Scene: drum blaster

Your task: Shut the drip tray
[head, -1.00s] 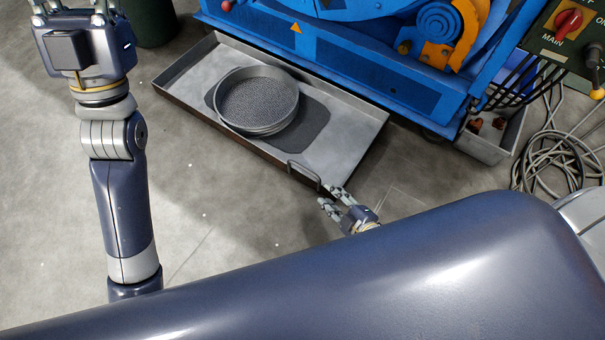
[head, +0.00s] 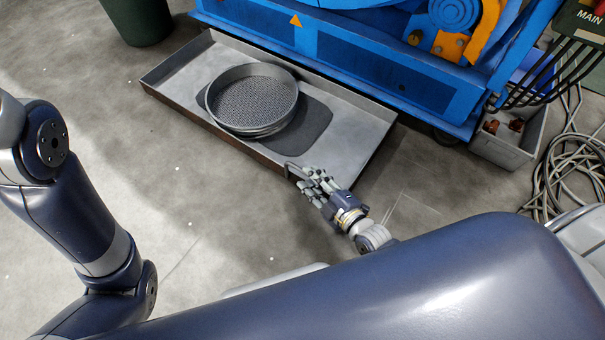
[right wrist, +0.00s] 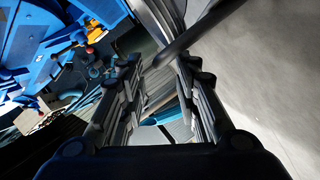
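The drip tray (head: 352,142) is a long, shallow grey metal tray standing out from under the blue machine (head: 365,70). A round sieve-like pan (head: 255,98) sits in it on a dark patch. The tray's handle (head: 290,171) is on its front wall, partly hidden by my right gripper (head: 308,178), whose fingertips are at the handle. In the right wrist view, the fingers of this gripper (right wrist: 160,68) are apart, and a dark bar (right wrist: 195,34), apparently the handle, crosses near their tips. Contact cannot be told. My left arm shows at the left; its gripper is out of view.
A grey bin (head: 511,140) with brown pieces stands right of the tray, beside coiled cables (head: 565,170). A dark green barrel (head: 138,20) stands at the back left. The concrete floor (head: 150,190) before the tray is clear.

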